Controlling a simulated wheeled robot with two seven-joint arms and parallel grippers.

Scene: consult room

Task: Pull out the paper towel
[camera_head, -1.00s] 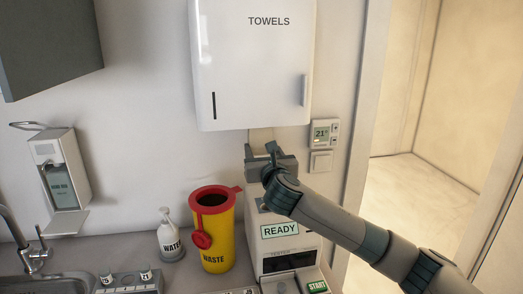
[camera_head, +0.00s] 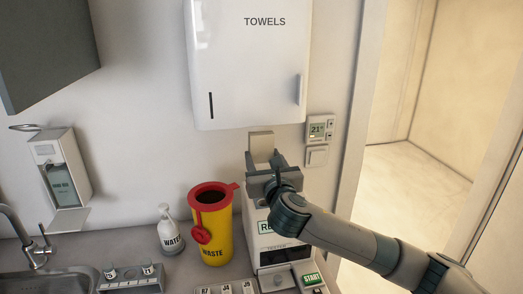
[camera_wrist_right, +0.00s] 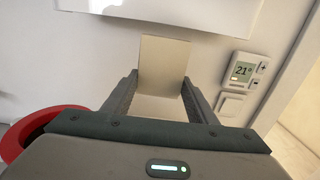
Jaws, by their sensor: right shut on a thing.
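The towel dispenser (camera_head: 250,75) is a white wall box marked TOWELS. The paper towel (camera_head: 261,143) is a small beige sheet just below its bottom edge. It also shows in the right wrist view (camera_wrist_right: 163,62), bent, with its lower part between the fingers. A narrow gap seems to show there between its top edge and the dispenser. My right gripper (camera_head: 268,163) is shut on the paper towel, below the dispenser and in front of the wall. My left gripper is not in view.
A yellow waste bin (camera_head: 213,240) with a red rim stands left of my right gripper. A tester machine (camera_head: 270,252) is under it. A bottle (camera_head: 171,232), soap dispenser (camera_head: 62,175) and sink are further left. A thermostat (camera_head: 320,128) is on the wall at right.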

